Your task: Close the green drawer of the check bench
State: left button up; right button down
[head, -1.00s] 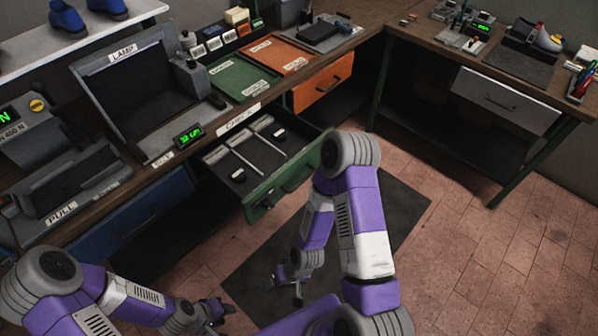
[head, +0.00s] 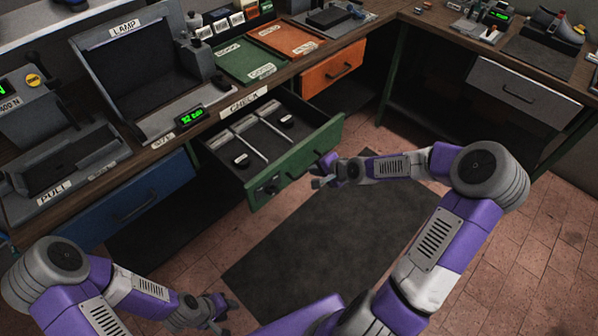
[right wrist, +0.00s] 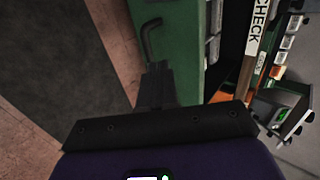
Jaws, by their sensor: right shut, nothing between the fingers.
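The green drawer (head: 294,164) of the check bench is pulled out, with its inside showing. It also shows in the right wrist view (right wrist: 180,45), with its dark bar handle (right wrist: 149,38) on the front. My right gripper (head: 318,171) is shut and empty, close in front of the drawer's front near its right part. In the right wrist view its fingertips (right wrist: 155,70) are just by the handle; I cannot tell whether they touch. My left gripper (head: 226,308) is low at the left, away from the drawer, and its jaws are too small to read.
The drawer holds dividers and small dark items (head: 286,121). A CHECK label (head: 243,101) is on the bench edge above. A blue drawer (head: 125,205) and an orange drawer (head: 333,70) flank it, both shut. The dark floor mat (head: 330,235) in front is clear.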

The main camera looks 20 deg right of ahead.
jog(key=b, duration=0.4)
send_near(293, 169)
jog(key=x, duration=0.5)
jog(key=shift+s, duration=0.1)
jog(key=shift+w+a+f, duration=0.15)
jog(key=shift+w+f, duration=0.2)
jog(key=shift+w, duration=0.05)
jog(key=shift+w, duration=0.1)
